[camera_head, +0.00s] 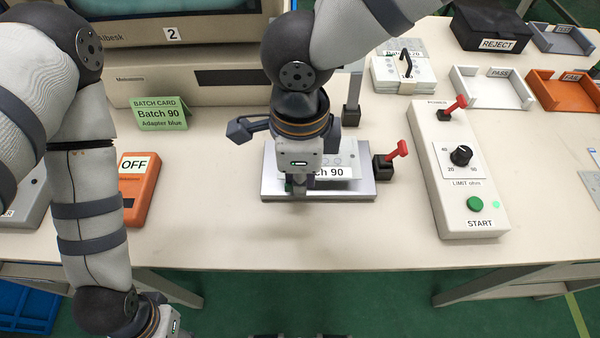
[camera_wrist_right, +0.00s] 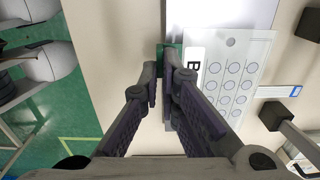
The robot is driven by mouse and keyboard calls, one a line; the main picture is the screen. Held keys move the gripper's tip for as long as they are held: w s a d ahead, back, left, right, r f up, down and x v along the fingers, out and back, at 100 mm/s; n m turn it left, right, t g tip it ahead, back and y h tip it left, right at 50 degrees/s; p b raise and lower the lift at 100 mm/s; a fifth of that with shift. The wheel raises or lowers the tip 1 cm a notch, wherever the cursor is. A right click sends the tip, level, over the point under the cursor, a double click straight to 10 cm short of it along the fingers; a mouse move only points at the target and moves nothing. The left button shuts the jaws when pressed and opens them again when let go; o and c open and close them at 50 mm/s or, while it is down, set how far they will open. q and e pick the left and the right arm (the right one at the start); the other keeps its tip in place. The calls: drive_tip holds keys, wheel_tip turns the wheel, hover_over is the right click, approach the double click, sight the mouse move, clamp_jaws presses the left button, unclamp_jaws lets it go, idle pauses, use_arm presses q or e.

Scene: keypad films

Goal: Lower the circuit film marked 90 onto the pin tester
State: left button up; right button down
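The circuit film marked Batch 90 (camera_head: 345,172) is a clear sheet with a white label and printed circles. It lies over the pin tester (camera_head: 272,187), a silver plate on the table. The film also shows in the right wrist view (camera_wrist_right: 228,85), with its label partly hidden. My right gripper (camera_head: 297,190) is at the film's left front; its fingers (camera_wrist_right: 165,75) look closed on a small green tab at the film's edge. I cannot tell whether the film touches the plate. My left gripper (camera_head: 165,328) is low at the bottom left, its fingers cut off.
A red lever (camera_head: 398,149) stands right of the tester. The control box (camera_head: 480,190) with dial and green START button is farther right. A green Batch 90 card (camera_head: 160,113) and an orange OFF box (camera_head: 137,190) are left. The front table strip is clear.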

idle(0.3)
idle(0.7)
drive_tip(key=shift+r, duration=0.1)
drive_tip(key=shift+f, duration=1.45)
idle(0.5)
drive_tip(key=c, duration=1.7)
unclamp_jaws()
